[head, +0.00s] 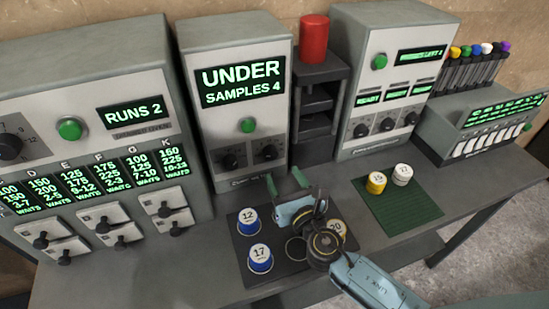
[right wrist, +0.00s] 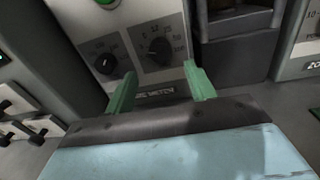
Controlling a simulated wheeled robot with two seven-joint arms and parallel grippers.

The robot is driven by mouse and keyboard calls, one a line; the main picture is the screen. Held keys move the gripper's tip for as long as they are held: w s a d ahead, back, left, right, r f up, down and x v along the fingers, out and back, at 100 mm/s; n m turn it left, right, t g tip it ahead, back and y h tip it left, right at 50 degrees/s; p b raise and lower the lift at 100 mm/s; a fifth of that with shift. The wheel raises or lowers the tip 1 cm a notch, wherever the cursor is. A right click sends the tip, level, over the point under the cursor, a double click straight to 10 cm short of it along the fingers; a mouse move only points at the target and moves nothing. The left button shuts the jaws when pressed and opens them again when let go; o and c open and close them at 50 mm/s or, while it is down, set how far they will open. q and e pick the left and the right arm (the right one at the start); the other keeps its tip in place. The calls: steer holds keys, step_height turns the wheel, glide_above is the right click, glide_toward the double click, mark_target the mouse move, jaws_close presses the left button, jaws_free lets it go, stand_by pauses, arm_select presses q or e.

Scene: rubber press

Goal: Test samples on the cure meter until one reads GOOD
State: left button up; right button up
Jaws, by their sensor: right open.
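The cure meter (head: 240,110) is a grey box whose green screen reads UNDER, SAMPLES 4; its green button and two dark knobs are below. My right gripper (head: 286,181) is open and empty at the meter's lower front. Its green fingers also show in the right wrist view (right wrist: 160,76), with the meter's knobs beyond. Blue sample 12 (head: 249,221) and blue sample 17 (head: 260,258) stand on a dark mat (head: 234,240). Yellow sample 20 (head: 338,231) is partly hidden by my right wrist. Yellow sample 15 (head: 376,182) and a white-sided sample (head: 403,174) stand on a green mat (head: 408,212).
A press panel (head: 90,140) reading RUNS 2 stands left. A dark rack with a red cylinder (head: 314,38) stands right of the meter. Another panel (head: 390,75) showing READY and a rack of colour-capped tubes (head: 475,65) are farther right. Bare bench lies in front of the left panel.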

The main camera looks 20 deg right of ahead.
mark_target(273, 157)
steer(key=w, duration=0.6)
steer(key=shift+w+a, duration=0.25)
steer(key=shift+w, duration=0.05)
steer(key=c, duration=1)
